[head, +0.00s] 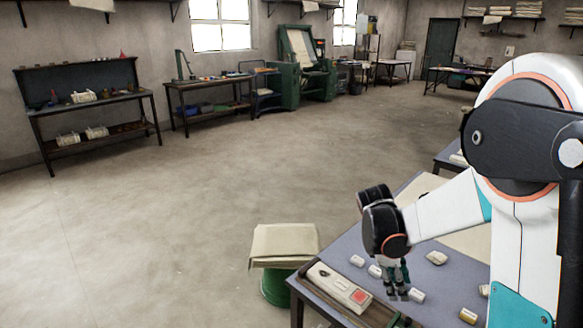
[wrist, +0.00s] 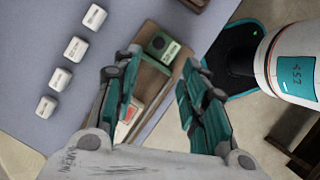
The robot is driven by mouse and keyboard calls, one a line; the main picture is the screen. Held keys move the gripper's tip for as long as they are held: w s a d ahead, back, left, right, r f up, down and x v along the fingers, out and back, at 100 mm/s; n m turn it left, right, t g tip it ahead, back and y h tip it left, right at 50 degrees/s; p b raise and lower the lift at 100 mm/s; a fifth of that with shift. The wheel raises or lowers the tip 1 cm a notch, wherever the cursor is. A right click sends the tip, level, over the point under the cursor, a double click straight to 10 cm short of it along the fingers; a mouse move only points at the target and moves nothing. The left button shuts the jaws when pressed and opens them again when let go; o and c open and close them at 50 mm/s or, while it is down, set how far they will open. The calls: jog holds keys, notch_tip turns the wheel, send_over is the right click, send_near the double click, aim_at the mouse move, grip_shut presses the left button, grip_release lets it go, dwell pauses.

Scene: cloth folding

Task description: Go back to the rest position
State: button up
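My gripper (head: 398,292) hangs fingers-down over the near part of the grey-blue table (head: 335,250) in the head view. In the wrist view my gripper (wrist: 160,62) has its two teal fingers spread apart, with nothing visible held between them. Below and between the fingers is a wooden tray (wrist: 147,84) with a green item and a white-and-red item in it. The tray also shows in the head view (head: 372,311), close to the gripper. A folded beige cloth (head: 284,240) lies on a green stool to the left of the table.
Several small white blocks lie on the table, including one near its left edge (head: 357,261) and a row in the wrist view (wrist: 75,47). A beige sheet (head: 472,240) lies farther right on the table. The floor (head: 190,220) to the left is clear.

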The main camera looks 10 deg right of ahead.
jog(key=s+a+r+m+t+y, duration=0.3)
jog(key=s+a+r+m+t, duration=0.6)
jog(key=s+a+r+m, duration=0.3)
jog(key=s+a+r, duration=0.2)
jog(key=s, duration=0.1)
jog(key=shift+a+y, duration=0.3)
jog(key=shift+y, duration=0.1)
